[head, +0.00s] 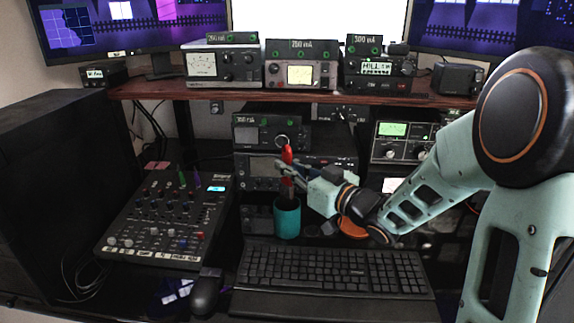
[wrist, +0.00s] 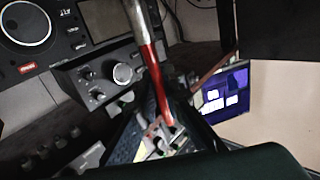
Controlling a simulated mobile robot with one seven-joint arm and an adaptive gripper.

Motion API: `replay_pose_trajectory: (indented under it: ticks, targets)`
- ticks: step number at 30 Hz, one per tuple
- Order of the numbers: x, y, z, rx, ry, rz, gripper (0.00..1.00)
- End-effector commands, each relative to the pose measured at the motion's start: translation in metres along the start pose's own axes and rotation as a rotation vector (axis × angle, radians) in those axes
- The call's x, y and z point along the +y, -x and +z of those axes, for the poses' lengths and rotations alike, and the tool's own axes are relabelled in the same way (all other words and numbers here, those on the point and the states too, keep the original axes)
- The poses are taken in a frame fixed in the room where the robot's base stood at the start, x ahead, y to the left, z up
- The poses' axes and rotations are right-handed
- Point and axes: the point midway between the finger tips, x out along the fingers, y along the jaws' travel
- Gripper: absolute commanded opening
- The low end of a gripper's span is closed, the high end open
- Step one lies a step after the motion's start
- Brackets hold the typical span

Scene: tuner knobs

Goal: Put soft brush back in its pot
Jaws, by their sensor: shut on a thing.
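The soft brush (head: 287,153) has a red handle and stands about upright in the head view, red end up. My gripper (head: 286,172) is shut on it, coming from the right. The teal pot (head: 287,218) stands on the desk behind the keyboard, directly below the brush. The brush's lower part reaches down to the pot's rim; I cannot tell how far inside it is. In the wrist view the brush's red handle and silver section (wrist: 151,70) run down the middle; its bristles are not visible there.
A keyboard (head: 330,270) lies in front of the pot, with a mouse (head: 205,294) at its left. A mixer (head: 165,222) is further left. Stacked radios (head: 262,170) stand close behind. An orange round thing (head: 353,227) is right of the pot, partly behind my wrist.

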Motion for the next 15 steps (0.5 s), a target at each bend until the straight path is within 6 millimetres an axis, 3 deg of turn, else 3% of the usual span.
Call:
replay_pose_trajectory:
  ticks: [13,14,15]
  targets:
    - [0.0001,-0.0001,0.0055,0.000,0.000,0.000,0.00]
    - [0.0000,-0.0001,0.0055,0.000,0.000,0.000,0.12]
    - [0.0001,-0.0001,0.0055,0.000,0.000,0.000,0.16]
